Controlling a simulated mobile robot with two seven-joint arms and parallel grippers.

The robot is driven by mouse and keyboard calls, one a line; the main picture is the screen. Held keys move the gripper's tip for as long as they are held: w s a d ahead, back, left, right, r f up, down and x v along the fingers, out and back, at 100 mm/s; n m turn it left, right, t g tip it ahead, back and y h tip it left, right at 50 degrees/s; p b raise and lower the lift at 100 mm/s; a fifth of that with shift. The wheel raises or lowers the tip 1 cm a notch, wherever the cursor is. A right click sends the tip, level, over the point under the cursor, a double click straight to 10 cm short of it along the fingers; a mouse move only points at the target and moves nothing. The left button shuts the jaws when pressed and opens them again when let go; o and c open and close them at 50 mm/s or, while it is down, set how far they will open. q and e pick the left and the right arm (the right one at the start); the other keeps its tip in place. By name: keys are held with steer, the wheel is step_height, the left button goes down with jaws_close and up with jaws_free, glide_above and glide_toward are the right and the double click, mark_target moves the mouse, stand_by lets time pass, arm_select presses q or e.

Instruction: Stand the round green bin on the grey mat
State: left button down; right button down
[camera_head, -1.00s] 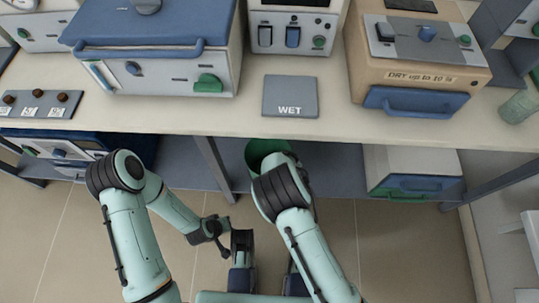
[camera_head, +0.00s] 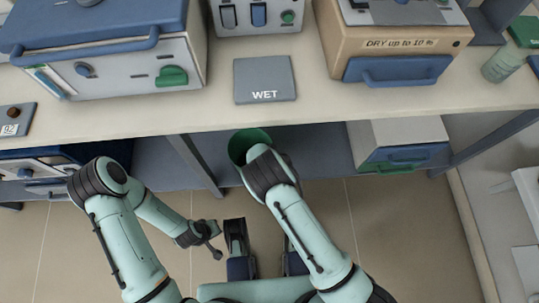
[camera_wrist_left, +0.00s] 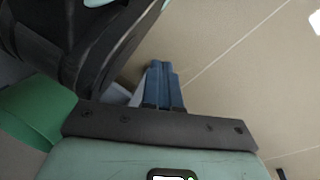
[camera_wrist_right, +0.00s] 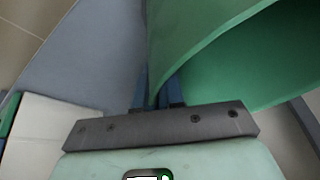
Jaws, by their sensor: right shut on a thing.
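The round green bin (camera_head: 241,147) shows just below the bench's front edge in the head view, largely hidden by my right arm. In the right wrist view its curved wall (camera_wrist_right: 235,65) fills the upper right. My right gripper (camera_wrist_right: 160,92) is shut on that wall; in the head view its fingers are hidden. The grey mat (camera_head: 264,75), marked WET, lies bare on the bench top, beyond the bin. My left gripper (camera_wrist_left: 164,72) has its blue fingers together with nothing between them, low over the floor. A green surface (camera_wrist_left: 28,112), probably the bin, shows at the left wrist view's left.
A blue-lidded furnace (camera_head: 110,60) stands left of the mat, a tan furnace (camera_head: 395,45) right of it, and a white switch panel (camera_head: 255,18) behind it. A green cup (camera_head: 502,66) is at the far right. The bench's front edge (camera_head: 290,118) lies between bin and mat.

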steer(key=shift+w+r, duration=0.1)
steer(key=c, duration=1.2)
jaws_free()
steer(key=shift+c, duration=0.2)
